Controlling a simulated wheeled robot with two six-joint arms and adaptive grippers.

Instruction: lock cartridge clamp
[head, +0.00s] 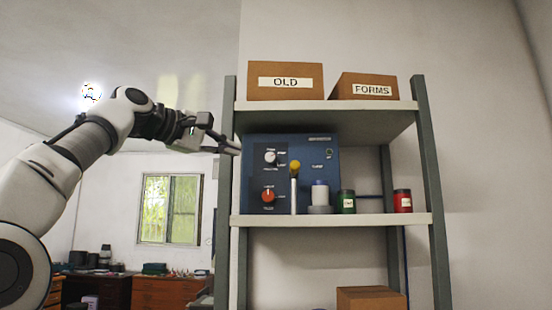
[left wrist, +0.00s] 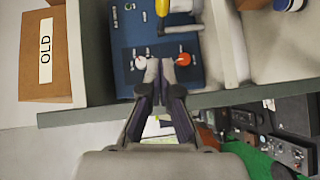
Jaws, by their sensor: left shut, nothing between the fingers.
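A blue panel box (head: 314,145) stands on the middle shelf, with a white knob (head: 270,157) and a red-orange knob (head: 268,195) on its face. A lever with a yellow grip (head: 295,167) stands upright in front of it. Right of the lever, a white cylinder with a blue top (head: 320,192) sits on a grey base; I cannot tell whether it is clamped. My left gripper (head: 238,150) is shut and empty at the box's upper left. In the left wrist view, its fingertips (left wrist: 160,70) appear in front of the blue face (left wrist: 125,35), between the two knobs.
Boxes marked OLD (head: 285,93) and FORMS (head: 366,91) sit above. Grey shelf posts (head: 229,120) flank the space. A cluttered desk (head: 160,291) is behind.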

